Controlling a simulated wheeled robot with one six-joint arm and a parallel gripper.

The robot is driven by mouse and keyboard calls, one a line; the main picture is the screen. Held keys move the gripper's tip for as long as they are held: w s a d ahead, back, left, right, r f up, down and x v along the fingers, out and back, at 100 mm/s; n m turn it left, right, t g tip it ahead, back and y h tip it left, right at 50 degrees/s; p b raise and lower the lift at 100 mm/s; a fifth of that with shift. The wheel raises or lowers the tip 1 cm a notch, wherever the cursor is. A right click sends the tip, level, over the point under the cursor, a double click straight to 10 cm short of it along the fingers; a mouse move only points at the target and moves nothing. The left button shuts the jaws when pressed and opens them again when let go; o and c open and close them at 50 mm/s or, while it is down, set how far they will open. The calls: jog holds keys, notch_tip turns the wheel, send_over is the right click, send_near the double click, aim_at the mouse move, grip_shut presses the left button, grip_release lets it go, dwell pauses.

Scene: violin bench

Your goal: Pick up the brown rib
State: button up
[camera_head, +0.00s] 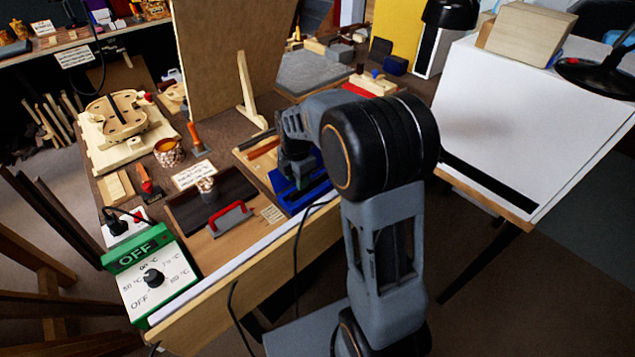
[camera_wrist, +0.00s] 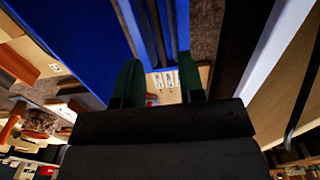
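A blue holder (camera_head: 313,198) stands near the front edge of the bench, partly hidden by my arm. In the wrist view the blue holder (camera_wrist: 62,38) fills the upper left. Several thin dark and brownish strips (camera_wrist: 155,28) run along it, just beyond my fingertips. I cannot tell for certain which strip is the brown rib. My gripper (camera_wrist: 158,78) has its two green fingers apart, with a pale labelled surface showing between them and nothing held. In the head view my gripper (camera_head: 296,172) is over the holder, with its fingers mostly hidden.
A red-handled tool (camera_head: 230,217) lies left of the holder. A green box with a dial (camera_head: 152,277) sits at the bench's near left corner. A tall brown board (camera_head: 222,65) stands behind. A white-topped table (camera_head: 535,120) is at the right.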

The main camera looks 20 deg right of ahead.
aim_at(296, 195)
notch_tip(296, 195, down, 4)
jog(key=shift+f, duration=0.1)
grip_shut()
dwell(0.5)
